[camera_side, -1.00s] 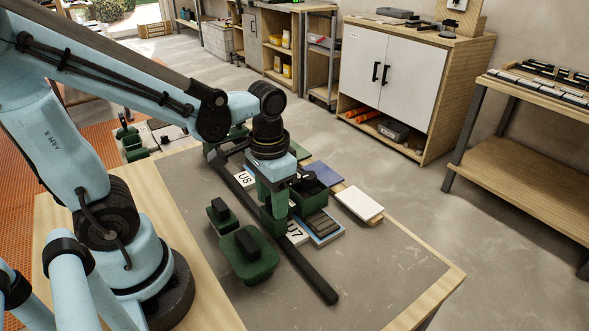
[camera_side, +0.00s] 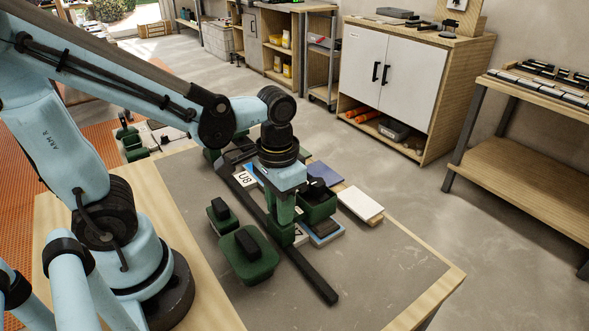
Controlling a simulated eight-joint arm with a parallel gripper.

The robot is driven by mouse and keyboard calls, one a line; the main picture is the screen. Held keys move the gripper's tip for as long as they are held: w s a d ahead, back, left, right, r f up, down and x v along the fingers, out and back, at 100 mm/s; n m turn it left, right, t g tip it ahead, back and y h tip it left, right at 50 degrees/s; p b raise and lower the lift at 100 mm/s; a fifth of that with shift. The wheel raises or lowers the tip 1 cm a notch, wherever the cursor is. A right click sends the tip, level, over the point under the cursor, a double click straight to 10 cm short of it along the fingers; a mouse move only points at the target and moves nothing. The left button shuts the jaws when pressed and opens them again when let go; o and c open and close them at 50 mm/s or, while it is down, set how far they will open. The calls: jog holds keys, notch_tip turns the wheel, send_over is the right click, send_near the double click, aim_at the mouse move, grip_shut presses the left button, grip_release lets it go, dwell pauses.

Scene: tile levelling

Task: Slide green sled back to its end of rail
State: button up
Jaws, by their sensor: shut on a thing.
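A long black rail (camera_side: 308,276) runs diagonally across the grey work surface, from back left to near right. The green sled (camera_side: 318,207) sits at the middle of the rail, with a boxy green body with a dark top on the rail's right side. My gripper (camera_side: 284,212) points down over the rail and is shut on the sled. Its fingertips and the exact grip are hard to make out. The wrist and gripper hide part of the rail behind them.
A large green block with a dark handle (camera_side: 249,257) and a smaller one (camera_side: 222,216) stand left of the rail. A U8 label (camera_side: 244,178) lies farther back. A blue tile (camera_side: 324,174) and white tile (camera_side: 360,204) lie right. The near right surface is clear.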

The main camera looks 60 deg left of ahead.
jog(key=shift+d, duration=5.55)
jog(key=o, duration=0.9)
jog(key=shift+c, duration=0.2)
notch_tip(320, 180, up, 7)
jog(key=shift+a, duration=0.1)
jog(key=w+a+t, duration=0.3)
jog(key=a+t, duration=0.4)
jog(key=a, duration=0.6)
jog(key=shift+a+f, duration=0.2)
jog(key=shift+f, duration=0.05)
